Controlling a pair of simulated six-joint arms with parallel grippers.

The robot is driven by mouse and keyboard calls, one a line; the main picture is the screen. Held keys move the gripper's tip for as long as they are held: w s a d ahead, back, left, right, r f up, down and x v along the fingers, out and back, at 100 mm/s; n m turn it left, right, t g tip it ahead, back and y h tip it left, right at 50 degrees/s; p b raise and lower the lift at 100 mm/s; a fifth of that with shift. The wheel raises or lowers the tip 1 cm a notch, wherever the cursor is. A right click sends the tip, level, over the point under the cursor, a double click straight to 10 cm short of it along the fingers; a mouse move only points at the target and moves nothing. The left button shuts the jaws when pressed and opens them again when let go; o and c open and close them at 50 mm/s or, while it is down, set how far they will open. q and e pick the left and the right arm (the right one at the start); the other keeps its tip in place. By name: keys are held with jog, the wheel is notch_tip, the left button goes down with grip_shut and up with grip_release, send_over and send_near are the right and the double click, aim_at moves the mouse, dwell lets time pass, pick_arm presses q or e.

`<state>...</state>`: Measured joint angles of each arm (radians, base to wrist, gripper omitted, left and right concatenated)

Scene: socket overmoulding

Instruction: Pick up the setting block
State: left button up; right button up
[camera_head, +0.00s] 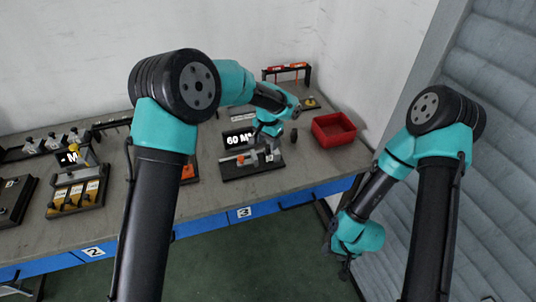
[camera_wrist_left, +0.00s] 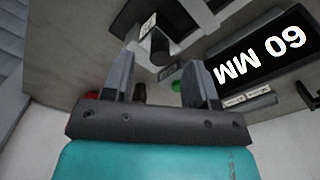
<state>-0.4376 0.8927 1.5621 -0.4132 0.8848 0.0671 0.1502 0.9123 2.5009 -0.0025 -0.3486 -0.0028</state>
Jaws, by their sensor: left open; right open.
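I cannot tell for certain which piece is the setting block. In the left wrist view, small grey bars with white labels (camera_wrist_left: 246,97) lie beside the black "60 MM" display (camera_wrist_left: 262,45); the print is too small to read. A dark block-like part (camera_wrist_left: 160,45) shows beyond the fingers. My left gripper (camera_wrist_left: 160,82) is open, with nothing between its fingers. In the head view it (camera_head: 270,150) is low over the dark fixture plate (camera_head: 240,174), and the arm hides part of that area. My right gripper (camera_head: 345,268) hangs off the bench's right end, empty.
A red bin (camera_head: 333,129) stands at the bench's right end. A fixture with yellow panels (camera_head: 76,195) stands at the left. Bare bench (camera_head: 215,200) lies along the front edge.

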pick_arm(q)
notch_tip(320, 180, down, 2)
jog(key=shift+f, duration=0.1)
dwell(0.4)
grip_shut()
dwell(0.4)
